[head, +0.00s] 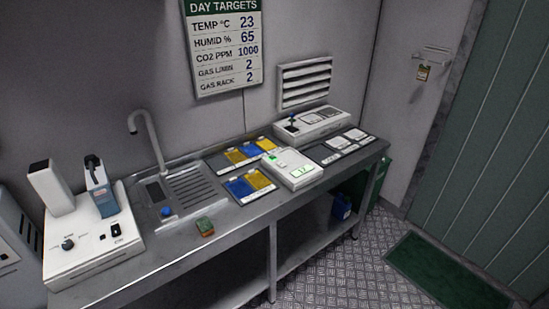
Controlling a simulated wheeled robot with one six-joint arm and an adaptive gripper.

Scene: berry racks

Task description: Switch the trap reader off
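A white box that looks like the trap reader (291,181) sits on the metal bench among blue and yellow cards. Its display (302,170) is lit green with a reading that looks like 17. A second green patch (273,156) glows near its back left corner. Any switch on it is too small to make out. Blue and yellow cards lie on a tray (235,190) in front to its left, and more cards (243,153) lie behind it. My gripper is not in view.
A white instrument (90,262) with a knob and a black switch stands at the bench's left end, beside a sink (188,185). Another white device (312,125) stands behind the reader. Floor is clear in front, with a green mat (445,275).

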